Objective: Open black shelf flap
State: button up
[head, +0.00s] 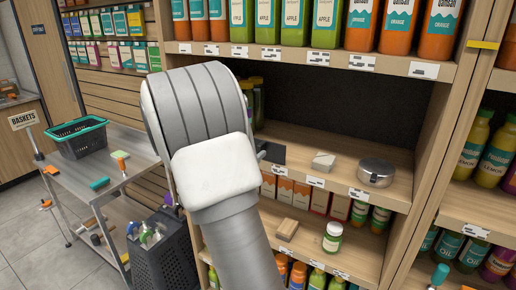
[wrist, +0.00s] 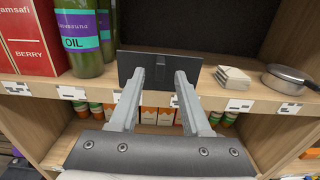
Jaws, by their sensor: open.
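The black shelf flap (wrist: 138,66) is a small dark rectangular panel, upright near the front edge of the middle shelf. A narrow raised piece shows near its middle. In the head view, part of the flap (head: 271,152) shows just right of my arm; the rest is hidden behind it. My gripper (wrist: 170,73) is open, with nothing between its fingers. In the wrist view its fingertips point at the flap and overlap its lower part. I cannot tell whether they touch it. In the head view my arm hides the gripper.
On the same shelf, green oil bottles (wrist: 84,35) and a red box (wrist: 36,37) stand left of the flap. A grey cart with a basket (head: 80,137) stands at left.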

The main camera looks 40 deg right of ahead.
aim_at(258, 150)
jog(key=shift+x, duration=1.85)
grip_shut()
